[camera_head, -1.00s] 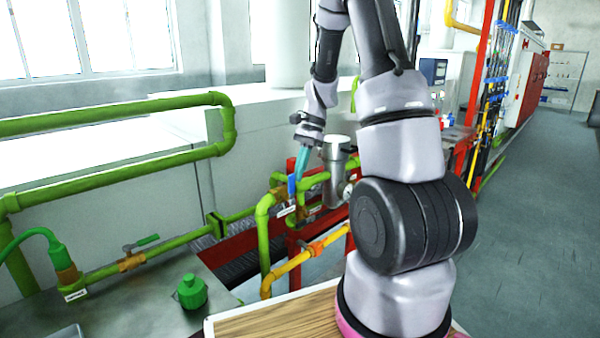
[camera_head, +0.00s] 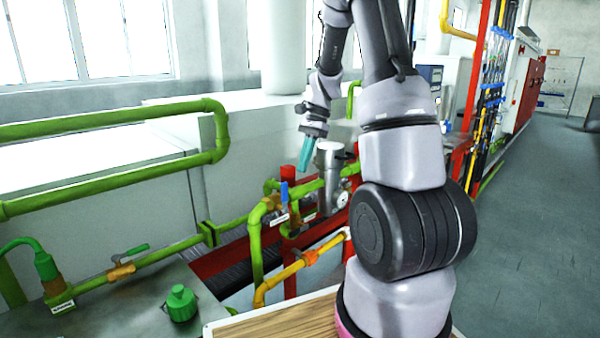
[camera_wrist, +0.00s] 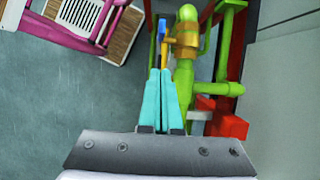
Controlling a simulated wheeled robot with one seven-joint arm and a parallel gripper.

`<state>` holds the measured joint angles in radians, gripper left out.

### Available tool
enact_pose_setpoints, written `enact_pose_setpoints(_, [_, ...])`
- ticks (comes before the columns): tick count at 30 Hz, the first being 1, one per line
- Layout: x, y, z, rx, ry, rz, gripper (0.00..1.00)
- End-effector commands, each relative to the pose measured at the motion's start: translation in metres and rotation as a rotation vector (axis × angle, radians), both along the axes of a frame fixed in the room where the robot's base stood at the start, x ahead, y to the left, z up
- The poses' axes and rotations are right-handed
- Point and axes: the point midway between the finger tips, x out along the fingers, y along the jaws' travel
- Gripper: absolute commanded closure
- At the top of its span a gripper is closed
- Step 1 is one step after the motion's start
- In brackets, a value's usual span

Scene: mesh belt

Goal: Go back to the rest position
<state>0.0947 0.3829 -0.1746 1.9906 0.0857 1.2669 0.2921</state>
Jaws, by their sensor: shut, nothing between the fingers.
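My gripper (camera_head: 305,157) hangs from my arm left of centre in the head view, its teal fingers pointing down. In the wrist view its two teal fingers (camera_wrist: 161,78) lie side by side, shut and empty. Just below it in the head view is a blue valve handle (camera_head: 284,192) on a green pipe. In the wrist view the blue handle (camera_wrist: 162,27) shows beyond the fingertips. In the head view a gap separates the fingertips from the handle.
Green pipes (camera_head: 110,181) run along the left. A metal canister (camera_head: 330,160) with a gauge stands close to my gripper, by a red post (camera_head: 288,172). A yellow pipe (camera_head: 285,274) runs below. A green cap (camera_head: 180,303) sits on the grey surface. Open floor (camera_head: 545,215) lies right.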

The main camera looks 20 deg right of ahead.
Motion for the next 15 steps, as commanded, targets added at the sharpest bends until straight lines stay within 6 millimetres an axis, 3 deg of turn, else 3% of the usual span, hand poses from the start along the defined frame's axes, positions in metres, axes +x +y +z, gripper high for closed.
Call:
enact_pose_setpoints(7, [0.005, -0.011, 0.049, 0.000, -0.004, 0.001, 1.00])
enact_pose_setpoints(15, [0.007, -0.016, 0.072, 0.000, -0.001, 0.002, 1.00])
